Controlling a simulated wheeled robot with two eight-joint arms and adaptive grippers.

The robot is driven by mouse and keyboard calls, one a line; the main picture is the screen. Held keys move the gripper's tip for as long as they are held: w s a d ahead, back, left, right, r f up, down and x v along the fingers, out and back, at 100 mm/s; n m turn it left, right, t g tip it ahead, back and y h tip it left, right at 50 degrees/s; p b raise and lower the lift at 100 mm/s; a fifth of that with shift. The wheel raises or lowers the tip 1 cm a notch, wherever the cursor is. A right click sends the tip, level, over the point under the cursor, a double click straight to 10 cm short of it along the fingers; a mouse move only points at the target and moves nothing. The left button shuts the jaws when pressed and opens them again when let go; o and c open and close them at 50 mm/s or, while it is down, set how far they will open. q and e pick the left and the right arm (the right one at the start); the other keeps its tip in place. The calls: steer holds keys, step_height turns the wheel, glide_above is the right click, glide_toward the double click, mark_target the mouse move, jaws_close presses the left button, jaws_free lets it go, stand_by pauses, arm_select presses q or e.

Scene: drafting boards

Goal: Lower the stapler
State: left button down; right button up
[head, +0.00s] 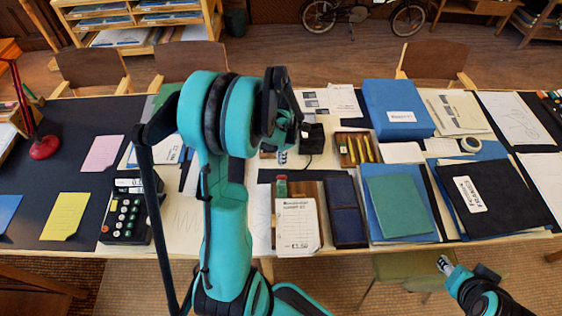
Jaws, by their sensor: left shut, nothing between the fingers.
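I cannot pick out a stapler with certainty. A small dark, narrow object (187,170) lies left of my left arm and is partly hidden by it. My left arm rises through the middle of the view and covers part of the table. My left gripper (282,157) is shut and empty, beside a small black device (313,138) in the middle of the table; I cannot tell whether they touch. My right gripper (446,265) is low at the right, in front of the table's near edge, and its opening is unclear.
A receipt pad (297,225), a dark blue case (346,211) and a green folder (398,204) lie near the front. A wooden tray (357,150), a blue box (397,108) and a red lamp base (44,147) stand farther back.

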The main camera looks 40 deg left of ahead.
arm_select(q)
step_height(320, 180, up, 6)
steer(key=p, duration=0.3)
steer(key=shift+f+p, duration=0.1)
steer(key=shift+p, duration=0.2)
stand_by(1.0)
steer(key=s+d+r+m+t+b, duration=0.1)
steer(key=s+d+m+t+b, duration=0.2)
steer(key=m, duration=1.3)
steer(key=s+d+r+m+t+b, duration=0.1)
steer(key=s+d+m+t+b, duration=0.3)
steer(key=d+m, duration=1.2)
steer(key=s+b, duration=0.2)
steer(key=b, duration=0.2)
steer(key=shift+d+r+b, duration=0.2)
steer(key=shift+b, duration=0.2)
